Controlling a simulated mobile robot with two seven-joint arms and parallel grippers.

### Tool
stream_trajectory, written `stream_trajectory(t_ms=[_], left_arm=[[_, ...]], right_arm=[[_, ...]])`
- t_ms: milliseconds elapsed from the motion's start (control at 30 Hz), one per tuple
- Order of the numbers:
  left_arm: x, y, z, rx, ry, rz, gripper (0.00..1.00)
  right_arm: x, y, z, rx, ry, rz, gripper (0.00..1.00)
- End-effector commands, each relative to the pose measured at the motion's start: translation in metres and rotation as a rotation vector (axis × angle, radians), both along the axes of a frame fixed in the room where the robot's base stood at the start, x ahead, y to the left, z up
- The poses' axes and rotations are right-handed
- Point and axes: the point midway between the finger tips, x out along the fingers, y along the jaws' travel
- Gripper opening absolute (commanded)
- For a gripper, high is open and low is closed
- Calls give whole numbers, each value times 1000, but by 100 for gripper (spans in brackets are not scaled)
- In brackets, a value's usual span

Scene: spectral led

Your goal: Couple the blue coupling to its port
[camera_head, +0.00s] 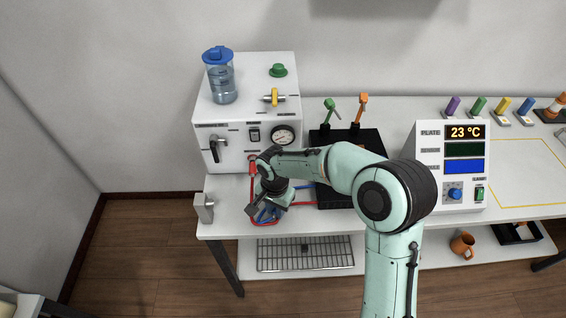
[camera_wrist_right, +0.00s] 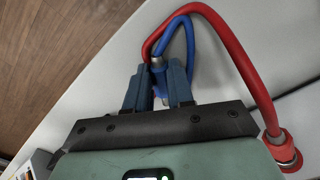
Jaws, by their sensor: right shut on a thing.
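My right gripper (camera_head: 265,213) is low over the front left of the table, in front of the white machine (camera_head: 228,133). In the right wrist view its two blue fingers (camera_wrist_right: 158,92) are shut on the blue coupling (camera_wrist_right: 157,64), whose metal end and blue hose (camera_wrist_right: 190,40) show between and beyond the fingertips. The blue hose also shows in the head view (camera_head: 303,187). A red coupling (camera_wrist_right: 285,152) with a red hose (camera_wrist_right: 225,45) sits at a fitting at the lower right of the wrist view. I cannot make out the blue port. My left gripper is out of view.
A black plate (camera_head: 335,197) lies right of my gripper, with green (camera_head: 330,105) and orange (camera_head: 362,99) handled parts behind. A control box (camera_head: 428,170) reading 23 °C stands farther right. A grey bracket (camera_head: 203,207) is at the table's left front edge.

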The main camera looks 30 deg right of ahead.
Motion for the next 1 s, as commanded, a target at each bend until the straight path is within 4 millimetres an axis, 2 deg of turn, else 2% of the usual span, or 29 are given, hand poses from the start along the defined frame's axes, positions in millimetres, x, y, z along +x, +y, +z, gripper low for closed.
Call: stream_trajectory(t_ms=[533,567,633,667,1000], left_arm=[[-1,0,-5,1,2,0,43],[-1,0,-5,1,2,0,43],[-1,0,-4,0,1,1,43],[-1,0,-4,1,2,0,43],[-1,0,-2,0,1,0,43]], right_arm=[[0,0,-6,0,0,0,0],[0,0,-6,0,0,0,26],[0,0,-6,0,-1,0,48],[0,0,-6,0,-1,0,52],[0,0,-3,0,-1,0,52]])
